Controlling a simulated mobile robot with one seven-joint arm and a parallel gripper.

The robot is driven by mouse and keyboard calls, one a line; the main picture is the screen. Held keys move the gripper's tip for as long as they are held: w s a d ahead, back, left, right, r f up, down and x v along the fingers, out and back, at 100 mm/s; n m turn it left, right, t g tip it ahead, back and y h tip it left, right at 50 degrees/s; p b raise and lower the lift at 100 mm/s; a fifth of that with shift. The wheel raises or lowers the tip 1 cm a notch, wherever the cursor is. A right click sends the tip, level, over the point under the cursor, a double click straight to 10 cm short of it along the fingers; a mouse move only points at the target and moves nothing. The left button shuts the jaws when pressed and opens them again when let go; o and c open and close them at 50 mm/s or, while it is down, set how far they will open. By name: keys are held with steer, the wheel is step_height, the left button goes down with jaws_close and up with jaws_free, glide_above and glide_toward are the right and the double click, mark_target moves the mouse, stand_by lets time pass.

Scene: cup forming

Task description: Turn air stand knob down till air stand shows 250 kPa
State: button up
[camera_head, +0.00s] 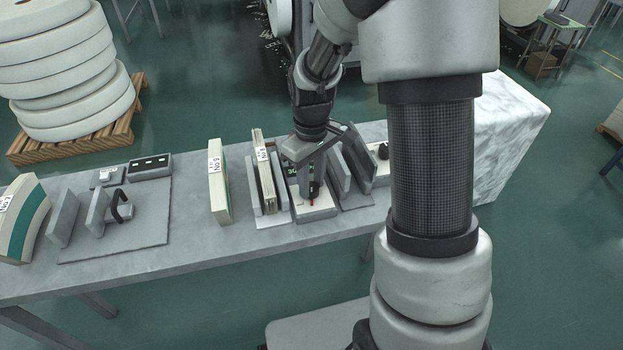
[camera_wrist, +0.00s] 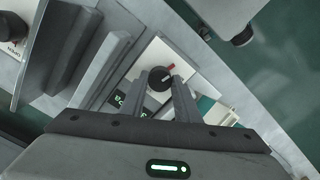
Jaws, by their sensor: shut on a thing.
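The air stand (camera_head: 318,209) is a light box on the table, with a dark display (camera_wrist: 117,100) showing lit green characters that I cannot read. Its knob (camera_wrist: 159,78) is round and black with a red and white mark on it. My gripper (camera_wrist: 172,80) points down at the air stand, and its two fingers are shut on the knob. In the head view my gripper (camera_head: 310,190) hides most of the knob and part of the display.
Grey upright plates (camera_head: 340,170) stand close to the right of the air stand. Upright stacks (camera_head: 264,175) with labels stand to its left. A grey mat with a fixture (camera_head: 120,212) lies further left. Table between is partly clear.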

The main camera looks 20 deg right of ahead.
mark_target(312, 186)
steer(key=n+p, duration=0.1)
steer(key=n, duration=0.3)
steer(key=shift+r+p, duration=0.15)
steer(key=shift+p, duration=0.25)
steer(key=shift+n+p, duration=0.7)
steer(key=shift+n, duration=1.1)
steer(key=o, duration=1)
steer(key=shift+o, duration=0.2)
step_height(312, 186, up, 17)
steer(key=p, duration=0.3)
steer(key=shift+r, duration=0.1)
